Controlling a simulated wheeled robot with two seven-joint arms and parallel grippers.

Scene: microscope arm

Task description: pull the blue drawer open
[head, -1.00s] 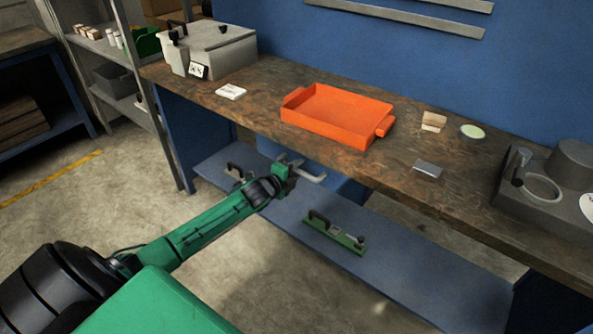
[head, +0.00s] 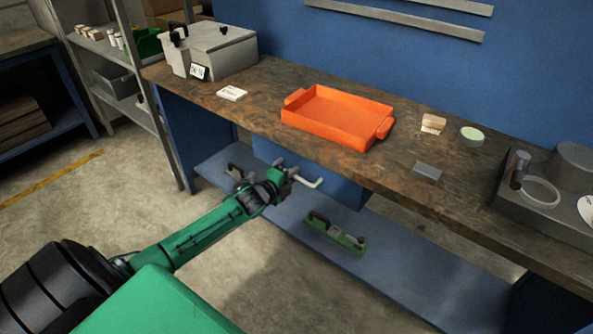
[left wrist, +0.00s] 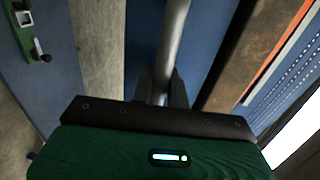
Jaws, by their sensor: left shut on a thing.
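The blue drawer (head: 335,184) is under the workbench top, with its front standing out from below the bench edge. Its pale grey bar handle (head: 309,182) runs along the front. My left gripper (head: 287,174) is shut on this handle near its left part. In the left wrist view the handle (left wrist: 174,40) runs away from between the dark fingers (left wrist: 163,88). How far the drawer stands out is partly hidden by the bench top and my gripper. My right gripper is not in view.
An orange tray (head: 340,115) sits on the bench top (head: 265,105) above the drawer. A green tool (head: 337,232) lies on the blue lower shelf (head: 400,275). A grey metal box (head: 210,50) stands at the back left. The floor in front is clear.

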